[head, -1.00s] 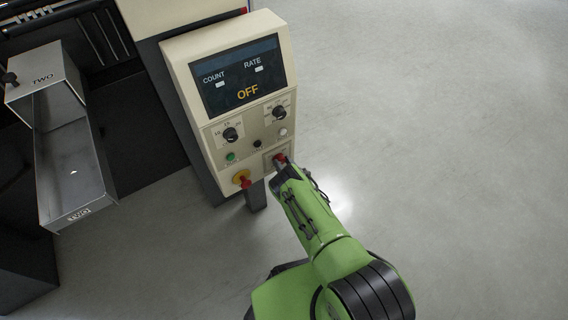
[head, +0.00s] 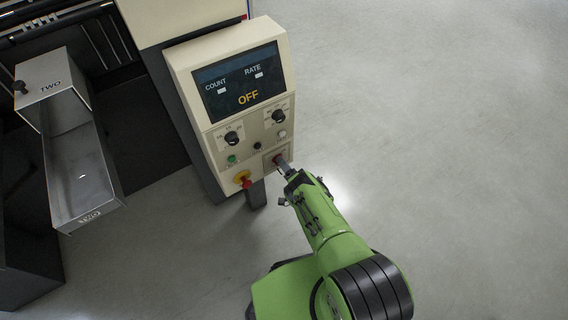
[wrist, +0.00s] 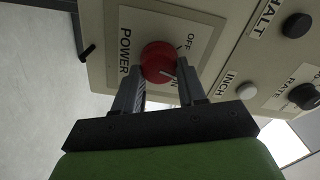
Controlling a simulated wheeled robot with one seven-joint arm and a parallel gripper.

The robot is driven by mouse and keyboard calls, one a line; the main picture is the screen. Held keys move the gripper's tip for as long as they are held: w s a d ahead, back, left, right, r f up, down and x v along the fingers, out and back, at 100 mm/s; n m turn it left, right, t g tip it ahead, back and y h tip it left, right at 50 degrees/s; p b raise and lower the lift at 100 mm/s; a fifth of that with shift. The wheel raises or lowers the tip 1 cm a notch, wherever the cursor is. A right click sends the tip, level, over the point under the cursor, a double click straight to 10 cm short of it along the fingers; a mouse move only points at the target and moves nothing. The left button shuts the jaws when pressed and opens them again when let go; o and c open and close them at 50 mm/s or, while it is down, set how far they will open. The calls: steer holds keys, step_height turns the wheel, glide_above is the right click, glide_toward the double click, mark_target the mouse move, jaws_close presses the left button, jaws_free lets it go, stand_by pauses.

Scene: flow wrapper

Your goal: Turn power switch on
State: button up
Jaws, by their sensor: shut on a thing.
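The power switch is a round red knob (wrist: 158,62) with a white mark, on a plate (wrist: 128,18) lettered POWER, OFF and ON in the wrist view. The white mark points toward the ON lettering. My gripper (wrist: 160,72) is shut on the knob, one finger on each side. In the head view my gripper (head: 283,167) reaches the lower right of the cream control panel (head: 185,68), and the knob is mostly hidden there. The display (head: 240,84) on the panel reads OFF.
A green button (head: 232,159), dark dials (head: 233,138) and a white button (wrist: 246,92) are close by. A metal chute (head: 85,185) stands at left. The floor at right is clear.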

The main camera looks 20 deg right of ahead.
steer(key=m, duration=0.6)
steer(key=shift+f+b, duration=0.15)
steer(key=shift+b, duration=0.2)
stand_by(0.4)
steer(key=o, duration=1.1)
steer(key=shift+d, duration=0.1)
steer(key=shift+c, duration=0.2)
